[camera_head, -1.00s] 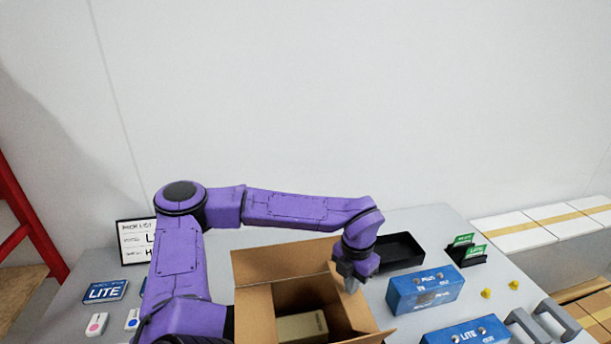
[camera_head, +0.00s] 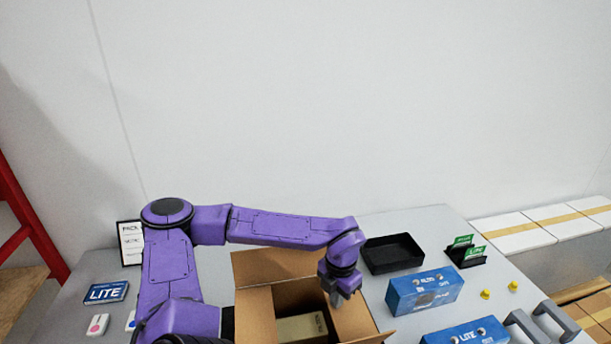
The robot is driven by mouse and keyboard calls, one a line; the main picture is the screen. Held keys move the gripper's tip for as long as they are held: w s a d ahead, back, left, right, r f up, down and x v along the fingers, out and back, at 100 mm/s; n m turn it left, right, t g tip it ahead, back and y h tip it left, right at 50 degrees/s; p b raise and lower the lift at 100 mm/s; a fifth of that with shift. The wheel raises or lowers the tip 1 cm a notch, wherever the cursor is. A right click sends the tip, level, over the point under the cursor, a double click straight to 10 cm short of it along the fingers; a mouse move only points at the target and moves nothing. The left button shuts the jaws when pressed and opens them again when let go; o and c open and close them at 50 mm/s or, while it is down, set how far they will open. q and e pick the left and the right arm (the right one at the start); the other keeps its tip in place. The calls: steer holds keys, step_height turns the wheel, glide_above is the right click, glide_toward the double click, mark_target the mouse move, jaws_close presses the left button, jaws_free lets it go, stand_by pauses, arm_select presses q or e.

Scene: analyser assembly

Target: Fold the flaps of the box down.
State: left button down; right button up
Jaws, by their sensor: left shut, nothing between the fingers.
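An open brown cardboard box (camera_head: 258,312) stands at the front middle of the table. Its back flap (camera_head: 270,266) stands up and leans back. A flap at its front right (camera_head: 366,339) is spread outward, partly cut off by the picture's lower edge. A beige block-like item (camera_head: 301,328) lies inside the box. My left gripper (camera_head: 336,300) points down over the right part of the box opening, near its right wall. It is shut and empty. My right gripper is not in view.
A black tray (camera_head: 393,254) is behind and right of the box. Blue LITE and ALTO boxes (camera_head: 425,290) (camera_head: 468,334) stand on the right, with yellow pieces (camera_head: 485,294) and grey handles (camera_head: 551,322). A blue LITE card (camera_head: 106,292) lies left, near a sign (camera_head: 130,243).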

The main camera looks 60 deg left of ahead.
arm_select(q)
steer(key=shift+f, duration=0.35)
stand_by(0.5)
step_height(320, 180, up, 5)
steer(key=p, duration=0.4)
steer(key=shift+r, duration=1.3)
